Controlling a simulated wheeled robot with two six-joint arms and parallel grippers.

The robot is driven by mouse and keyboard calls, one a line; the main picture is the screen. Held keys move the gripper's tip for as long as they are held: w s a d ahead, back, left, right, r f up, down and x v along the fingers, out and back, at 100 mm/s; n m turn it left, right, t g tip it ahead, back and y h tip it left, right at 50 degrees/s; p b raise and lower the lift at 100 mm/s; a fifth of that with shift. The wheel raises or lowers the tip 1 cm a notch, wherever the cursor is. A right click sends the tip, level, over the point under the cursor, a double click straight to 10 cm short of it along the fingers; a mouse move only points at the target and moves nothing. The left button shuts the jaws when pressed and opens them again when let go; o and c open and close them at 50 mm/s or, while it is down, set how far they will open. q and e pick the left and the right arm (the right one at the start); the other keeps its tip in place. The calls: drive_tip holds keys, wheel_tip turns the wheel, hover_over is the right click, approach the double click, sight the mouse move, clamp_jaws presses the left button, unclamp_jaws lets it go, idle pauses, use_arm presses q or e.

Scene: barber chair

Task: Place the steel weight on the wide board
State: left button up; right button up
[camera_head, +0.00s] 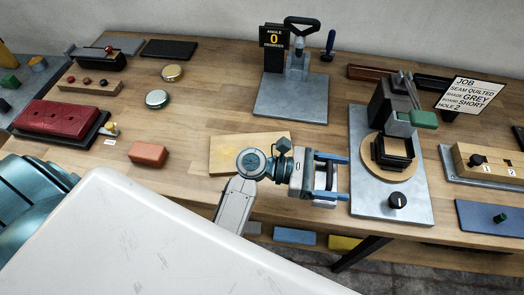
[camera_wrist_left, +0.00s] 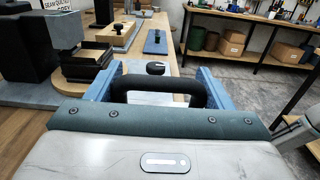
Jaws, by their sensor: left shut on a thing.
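The left gripper (camera_head: 326,178) reaches over the front part of the table, between the light wooden board and the grey plate on the right. It is shut on the black handle of the steel weight (camera_wrist_left: 158,90). In the left wrist view the handle arches between the blue fingers, with pale metal below it. In the head view the weight is mostly hidden by the gripper, with a grey part (camera_head: 325,204) below the fingers. The light wooden board (camera_head: 226,156), which looks like the wide board, lies flat to the left of the gripper, partly covered by my left arm. The right gripper is not in view.
A clamp stands on a grey plate (camera_head: 290,107) behind. A black holder stands on a round wooden disc (camera_head: 398,175) to the right, near a black knob (camera_head: 397,200). A brown block (camera_head: 148,154) and red pad (camera_head: 60,119) lie left. Bare tabletop lies behind the board.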

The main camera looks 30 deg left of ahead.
use_arm(q)
drive_tip(key=shift+r, duration=0.2)
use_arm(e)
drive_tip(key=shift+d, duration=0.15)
